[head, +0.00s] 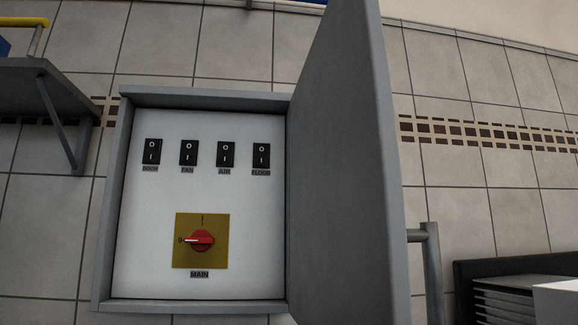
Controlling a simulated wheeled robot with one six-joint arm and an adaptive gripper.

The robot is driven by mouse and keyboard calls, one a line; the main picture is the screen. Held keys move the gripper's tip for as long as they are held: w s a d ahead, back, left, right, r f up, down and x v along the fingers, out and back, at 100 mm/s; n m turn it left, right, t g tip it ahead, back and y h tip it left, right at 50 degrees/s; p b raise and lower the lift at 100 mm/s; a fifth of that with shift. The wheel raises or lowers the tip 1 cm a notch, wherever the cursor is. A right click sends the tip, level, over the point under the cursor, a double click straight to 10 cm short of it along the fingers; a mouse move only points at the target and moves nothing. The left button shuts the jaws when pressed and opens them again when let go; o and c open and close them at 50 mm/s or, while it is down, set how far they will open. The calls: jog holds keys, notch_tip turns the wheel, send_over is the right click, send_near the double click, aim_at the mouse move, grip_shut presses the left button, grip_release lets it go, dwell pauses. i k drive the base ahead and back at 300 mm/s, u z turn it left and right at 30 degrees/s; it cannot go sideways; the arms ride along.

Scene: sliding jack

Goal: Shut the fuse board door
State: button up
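The fuse board (110,200) is a grey box on the tiled wall, left of centre in the head view. Its door (345,170) is grey and stands wide open, hinged on the box's right side and swung out toward me. A grey bar handle (432,265) sticks out on the right of the door's lower part. Inside the box is a white panel (255,220) with a row of several black rocker switches (189,153). Below them a red rotary main switch (201,240) sits on a yellow plate. My gripper is not in view.
A grey bracketed shelf (45,85) with a yellow-topped rail is on the wall at the left. A dark slatted unit (500,300) with a white-topped thing (560,298) stands at the lower right.

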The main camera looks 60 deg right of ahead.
aim_at(349, 236)
jog(key=u, duration=0.8)
jog(key=k, duration=1.2)
jog(key=z, duration=1.4)
jog(key=i, duration=0.5)
jog(key=z, duration=0.95)
jog(key=k, duration=1.25)
jog(key=u, duration=1.1)
